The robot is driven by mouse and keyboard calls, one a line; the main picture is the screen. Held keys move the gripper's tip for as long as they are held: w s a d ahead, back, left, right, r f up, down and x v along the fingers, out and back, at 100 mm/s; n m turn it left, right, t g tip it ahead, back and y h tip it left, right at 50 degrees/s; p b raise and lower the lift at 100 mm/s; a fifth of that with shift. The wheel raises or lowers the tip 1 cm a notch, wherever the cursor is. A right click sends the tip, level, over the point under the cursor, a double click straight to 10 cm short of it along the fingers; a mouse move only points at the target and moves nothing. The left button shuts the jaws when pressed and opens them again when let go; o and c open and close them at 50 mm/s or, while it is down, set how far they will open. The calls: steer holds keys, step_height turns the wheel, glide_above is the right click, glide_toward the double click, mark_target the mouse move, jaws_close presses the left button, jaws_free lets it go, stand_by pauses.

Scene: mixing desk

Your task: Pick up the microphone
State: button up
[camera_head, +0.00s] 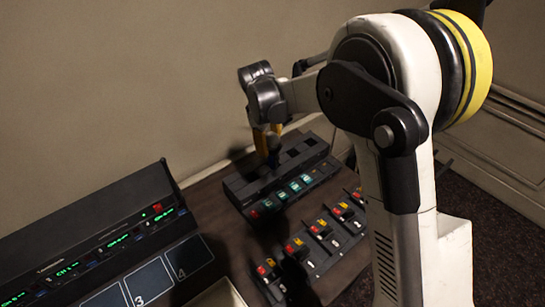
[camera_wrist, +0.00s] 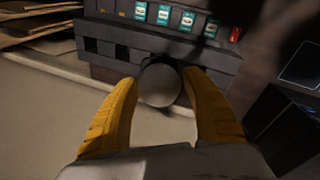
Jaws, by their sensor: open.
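The microphone has a round, dark grey head (camera_wrist: 160,84) that shows in the wrist view between the two yellow fingers of my gripper (camera_wrist: 161,97). The fingers stand apart on either side of it, and I see a gap at each side. In the head view the microphone (camera_head: 273,142) is a small dark shape beside the yellow fingers of my gripper (camera_head: 266,140), over the back part of a black button unit. Its lower part is hard to make out in both views.
The black button unit (camera_head: 240,185) has lit green and red buttons and dark square slots. In front of it stand several fader modules (camera_head: 320,228). A rack with green displays (camera_head: 100,225) stands at the left. The wall (camera_head: 110,80) rises close behind the desk.

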steer(key=b, duration=0.1)
glide_above(272, 164)
steer(key=x, duration=0.3)
steer(key=s+x, duration=0.1)
steer(key=x, duration=0.1)
steer(key=shift+a+f, duration=0.1)
steer(key=shift+a, duration=0.25)
jaws_close()
